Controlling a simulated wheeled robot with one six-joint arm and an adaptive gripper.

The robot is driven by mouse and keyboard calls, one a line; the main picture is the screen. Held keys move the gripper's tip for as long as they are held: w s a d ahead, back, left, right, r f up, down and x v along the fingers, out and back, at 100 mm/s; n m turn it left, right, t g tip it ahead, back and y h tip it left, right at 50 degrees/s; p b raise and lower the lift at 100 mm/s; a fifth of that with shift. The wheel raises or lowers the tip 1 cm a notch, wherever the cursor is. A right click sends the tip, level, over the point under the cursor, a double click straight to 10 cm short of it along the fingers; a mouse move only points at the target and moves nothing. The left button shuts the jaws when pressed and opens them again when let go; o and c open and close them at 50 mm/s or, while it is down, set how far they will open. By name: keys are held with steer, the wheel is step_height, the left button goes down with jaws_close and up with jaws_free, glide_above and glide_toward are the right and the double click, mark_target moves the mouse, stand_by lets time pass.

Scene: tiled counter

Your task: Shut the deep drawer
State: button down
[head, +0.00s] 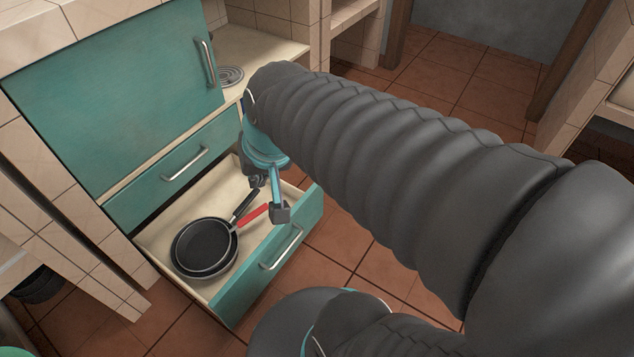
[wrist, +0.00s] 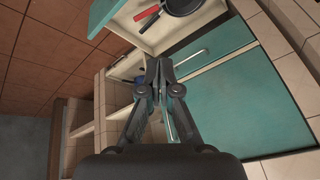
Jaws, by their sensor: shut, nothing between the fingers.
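The deep drawer (head: 225,302) is the lowest one, with a teal front and a metal handle (head: 282,249). It stands pulled out of the cabinet. Two dark pans (head: 204,247) lie stacked inside it, one with a black handle and one with a red handle. My gripper (head: 268,200) is above the drawer's far right part in the head view, over the pan handles. In the wrist view my gripper (wrist: 158,68) has its fingers together and empty, and the open drawer (wrist: 124,40) shows at the top. I cannot tell if my gripper touches anything.
A shut teal drawer (head: 150,180) sits above the open one, with a large teal door (head: 115,100) over it. A counter with a round coil (head: 230,75) is behind. Tiled walls flank the cabinet. Terracotta floor (head: 330,245) is clear in front of the drawer.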

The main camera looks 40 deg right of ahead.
steer(key=w+d+f+m+y, duration=0.1)
steer(key=w+d+f+m, duration=1)
steer(key=d+f+m, duration=1)
steer(key=d+m, duration=0.1)
steer(key=m, duration=0.1)
steer(key=m+b, duration=0.3)
steer(key=m, duration=0.2)
glide_toward(317, 195)
step_height(317, 195, down, 3)
steer(key=s, duration=0.2)
steer(key=shift+g, duration=0.4)
steer(key=shift+w+a+f, duration=0.1)
steer(key=shift+w+a, duration=0.1)
steer(key=shift+w, duration=0.8)
steer(key=shift+w+a, duration=0.15)
steer(key=shift+w, duration=0.85)
